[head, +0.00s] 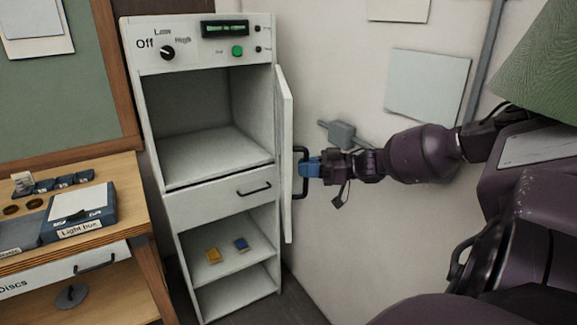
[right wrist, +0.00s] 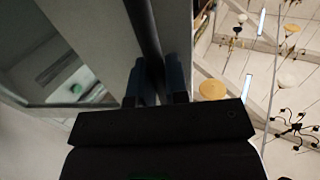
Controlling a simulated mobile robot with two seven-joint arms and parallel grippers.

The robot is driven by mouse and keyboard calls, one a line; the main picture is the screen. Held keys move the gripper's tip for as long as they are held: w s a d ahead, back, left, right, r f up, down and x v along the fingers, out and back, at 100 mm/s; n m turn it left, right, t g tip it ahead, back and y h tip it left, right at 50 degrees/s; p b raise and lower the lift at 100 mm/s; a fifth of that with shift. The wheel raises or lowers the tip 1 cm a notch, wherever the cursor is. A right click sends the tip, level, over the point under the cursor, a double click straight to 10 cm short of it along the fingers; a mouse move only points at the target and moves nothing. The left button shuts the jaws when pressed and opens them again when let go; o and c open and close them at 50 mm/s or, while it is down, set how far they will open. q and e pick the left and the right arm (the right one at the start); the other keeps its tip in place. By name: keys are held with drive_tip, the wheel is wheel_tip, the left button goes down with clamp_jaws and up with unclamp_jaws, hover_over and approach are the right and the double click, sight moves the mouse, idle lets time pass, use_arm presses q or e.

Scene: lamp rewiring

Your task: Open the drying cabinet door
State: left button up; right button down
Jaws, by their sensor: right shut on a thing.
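The white drying cabinet (head: 222,185) stands against the wall in the head view. Its door (head: 285,155) is swung wide open to the right and shows nearly edge-on. The upper compartment (head: 210,120) is exposed and looks empty. A dark bar handle (head: 303,190) is on the door's outer face. My right gripper (head: 306,168) is shut on this handle, coming from the right. My left gripper is out of view.
Below is a drawer (head: 222,198), shut, and open shelves with a yellow item (head: 213,256) and a blue item (head: 241,244). A wooden bench (head: 120,175) with a light box (head: 82,215) stands at left. The wall (head: 350,235) is close behind my right arm.

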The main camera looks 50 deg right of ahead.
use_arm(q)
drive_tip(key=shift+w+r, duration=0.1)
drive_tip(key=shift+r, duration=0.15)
use_arm(e)
drive_tip(key=shift+n+g+y, duration=0.6)
drive_tip(key=shift+g+y, duration=0.1)
drive_tip(key=shift+w+d+v, duration=0.15)
drive_tip(key=shift+v, duration=1.1)
drive_tip(key=shift+w+d+v, duration=0.15)
drive_tip(key=shift+v, duration=1.05)
drive_tip(key=shift+r, duration=0.2)
drive_tip(key=c, duration=1.1)
unclamp_jaws()
drive_tip(key=shift+f, duration=0.1)
drive_tip(key=shift+c, duration=0.2)
use_arm(q)
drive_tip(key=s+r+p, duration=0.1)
drive_tip(key=p, duration=0.1)
drive_tip(key=shift+p, duration=0.35)
use_arm(e)
wheel_tip(320, 180, up, 20)
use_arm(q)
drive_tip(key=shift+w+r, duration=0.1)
